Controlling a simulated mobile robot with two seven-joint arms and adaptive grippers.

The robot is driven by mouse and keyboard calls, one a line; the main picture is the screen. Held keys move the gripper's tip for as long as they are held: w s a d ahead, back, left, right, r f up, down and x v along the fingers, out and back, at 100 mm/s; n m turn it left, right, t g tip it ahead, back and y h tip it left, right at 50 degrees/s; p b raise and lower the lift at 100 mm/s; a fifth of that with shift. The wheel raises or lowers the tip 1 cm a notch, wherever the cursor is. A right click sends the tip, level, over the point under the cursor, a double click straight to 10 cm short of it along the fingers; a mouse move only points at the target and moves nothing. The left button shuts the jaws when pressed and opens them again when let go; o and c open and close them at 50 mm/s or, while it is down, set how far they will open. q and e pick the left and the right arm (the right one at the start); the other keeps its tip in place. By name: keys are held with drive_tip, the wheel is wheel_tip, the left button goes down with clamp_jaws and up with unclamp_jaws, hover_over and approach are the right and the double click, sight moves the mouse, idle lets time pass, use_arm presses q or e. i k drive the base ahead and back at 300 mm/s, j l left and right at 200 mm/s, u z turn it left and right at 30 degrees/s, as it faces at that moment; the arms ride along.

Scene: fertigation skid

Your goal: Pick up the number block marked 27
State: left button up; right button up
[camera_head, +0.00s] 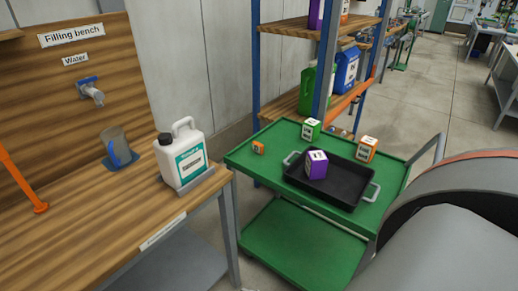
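Several blocks are on the green cart (240,158). A small orange block (258,148) with a pale mark lies near the cart's left edge. A green and white block (311,129) stands at the back, and an orange and white block (367,149) stands at the back right. A purple block with a white top (317,164) sits in the black tray (333,193). The markings are too small to read, so I cannot tell which one is marked 27. Neither of my grippers is in view.
A wooden bench (95,225) on the left holds a white jug (182,153) and a grey mug (117,147). A shelf rack (256,70) with green (308,90) and blue (346,70) jugs stands behind the cart. A large grey curved shape fills the lower right.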

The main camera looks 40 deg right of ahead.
sight(257, 147)
drive_tip(key=j+z, duration=0.1)
drive_tip(key=z, duration=0.35)
drive_tip(key=j+z, duration=0.1)
drive_tip(key=z, duration=0.3)
drive_tip(key=j+z, duration=0.1)
drive_tip(key=z, duration=0.35)
drive_tip(key=i+j, duration=0.05)
